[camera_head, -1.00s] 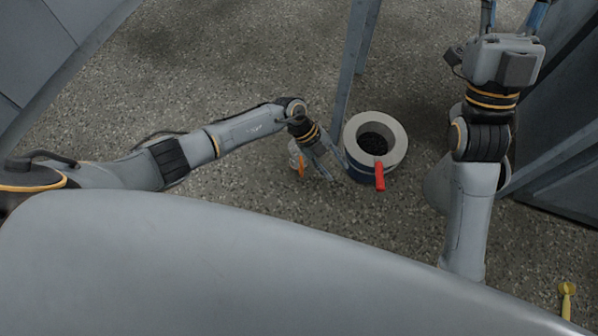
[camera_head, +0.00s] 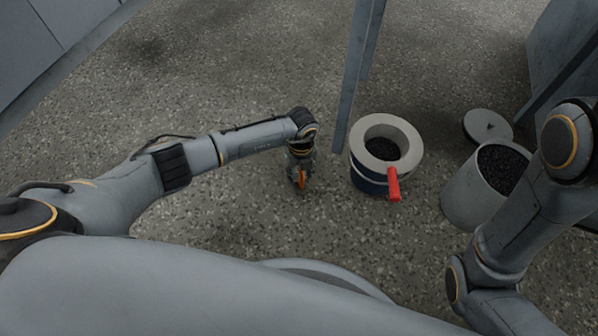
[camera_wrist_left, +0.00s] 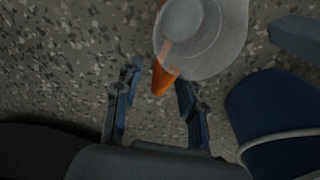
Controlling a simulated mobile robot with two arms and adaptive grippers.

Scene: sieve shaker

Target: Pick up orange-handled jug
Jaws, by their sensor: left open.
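The orange-handled jug (camera_wrist_left: 205,38) is a clear, translucent vessel on the speckled floor, seen from above in the left wrist view. Its orange handle (camera_wrist_left: 163,78) points toward my left gripper (camera_wrist_left: 158,95). That gripper is open, and the handle's end lies at the mouth between its two fingers, nearer the right finger. I cannot tell if they touch. In the head view the handle (camera_head: 301,179) shows just below my left gripper (camera_head: 300,168), which hides most of the jug. My right gripper is out of the head view; only part of its arm shows at the right.
A blue bucket (camera_head: 368,183) with a grey ring top (camera_head: 411,145) and red handle (camera_head: 393,184) stands just right of the jug. A grey bin (camera_head: 462,196) of dark granules and a round lid (camera_head: 487,126) are further right. A metal leg (camera_head: 355,80) rises behind. Floor left is clear.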

